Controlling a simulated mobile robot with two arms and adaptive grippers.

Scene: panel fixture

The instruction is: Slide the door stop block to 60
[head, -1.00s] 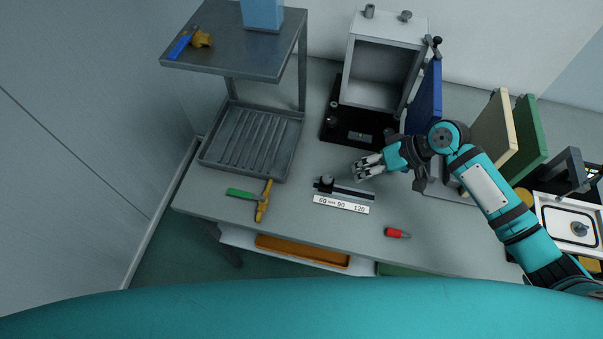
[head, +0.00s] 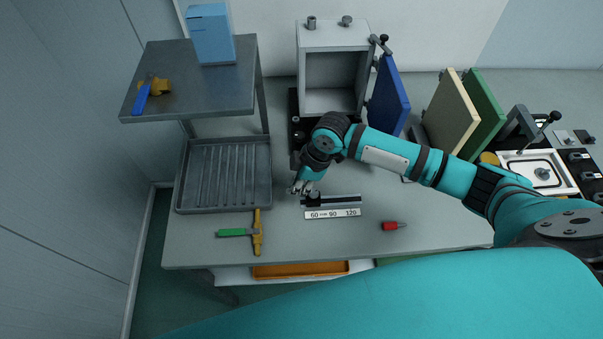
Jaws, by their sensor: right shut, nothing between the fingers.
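The door stop block (head: 312,197) is a small dark block at the left end of a dark rail (head: 345,200) on the bench. It stands roughly above the 60 on the white scale strip (head: 332,214), which reads 60, 90 and 120. My right gripper (head: 301,189) is shut and empty, with its fingertips low at the left end of the rail, just left of and behind the block. I cannot tell whether they touch the block. My left gripper is not in view.
An open grey box (head: 334,36) with a blue door (head: 389,95) stands behind. A ribbed tray (head: 181,200) is at left under a shelf (head: 140,60). A green-handled hammer (head: 236,232) and a red item (head: 391,226) lie nearby. The front bench is mostly clear.

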